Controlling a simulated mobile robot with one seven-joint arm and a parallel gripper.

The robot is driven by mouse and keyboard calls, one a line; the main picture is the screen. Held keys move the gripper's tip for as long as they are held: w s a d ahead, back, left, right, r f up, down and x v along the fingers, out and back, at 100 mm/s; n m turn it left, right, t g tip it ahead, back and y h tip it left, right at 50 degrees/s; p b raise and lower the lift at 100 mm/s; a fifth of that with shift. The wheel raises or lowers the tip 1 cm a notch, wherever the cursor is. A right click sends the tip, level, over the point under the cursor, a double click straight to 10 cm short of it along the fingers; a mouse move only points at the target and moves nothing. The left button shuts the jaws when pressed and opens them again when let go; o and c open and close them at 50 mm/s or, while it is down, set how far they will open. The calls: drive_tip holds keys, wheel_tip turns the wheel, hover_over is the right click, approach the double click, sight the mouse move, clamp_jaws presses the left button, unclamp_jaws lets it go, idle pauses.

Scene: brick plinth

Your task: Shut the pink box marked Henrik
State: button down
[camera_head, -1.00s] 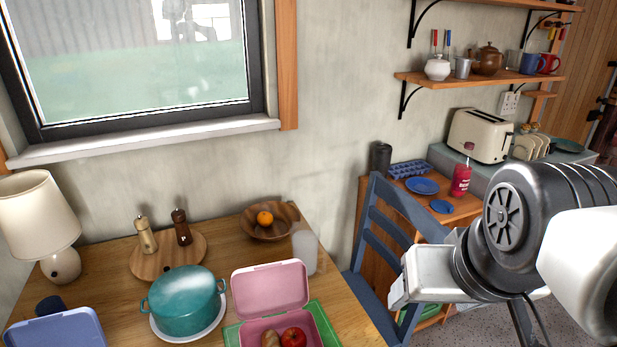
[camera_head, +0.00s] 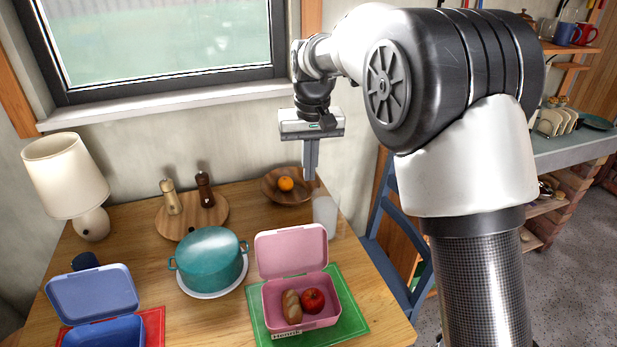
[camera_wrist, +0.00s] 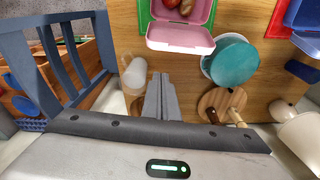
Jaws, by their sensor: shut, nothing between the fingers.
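The pink box (camera_head: 266,297) marked Henrik sits on a green mat (camera_head: 352,318) on the table. Its lid (camera_head: 291,251) stands open, hinged at the back, toward the wall. A bread roll (camera_head: 291,306) and a red apple (camera_head: 312,300) lie inside. The open lid also shows in the wrist view (camera_wrist: 180,38). My gripper (camera_head: 310,176) is shut and empty, pointing down above the back of the table, behind the lid and apart from it. Its shut fingers also show in the wrist view (camera_wrist: 161,82).
A frosted cup (camera_head: 325,214) and a wooden bowl (camera_head: 270,190) with an orange stand behind the box. A teal pot (camera_head: 209,262) stands to its left, with an open blue box (camera_head: 92,294) farther left. A blue chair (camera_head: 385,240) is at the right.

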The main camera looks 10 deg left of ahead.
drive_tip(key=w+a+f, duration=0.2)
drive_tip(key=a+f, duration=0.3)
drive_tip(key=shift+n+g, duration=0.3)
drive_tip(key=shift+s+d+f, duration=0.2)
drive_tip(key=shift+s+f, duration=0.3)
drive_tip(key=shift+f, duration=1.05)
drive_tip(key=shift+s+d+f, duration=0.15)
drive_tip(key=shift+s+f, duration=0.4)
drive_tip(key=shift+f, duration=0.95)
drive_tip(key=shift+s+d+f, duration=0.2)
drive_tip(key=shift+s+f, duration=0.3)
drive_tip(key=shift+f, duration=1.05)
drive_tip(key=shift+b, duration=0.35)
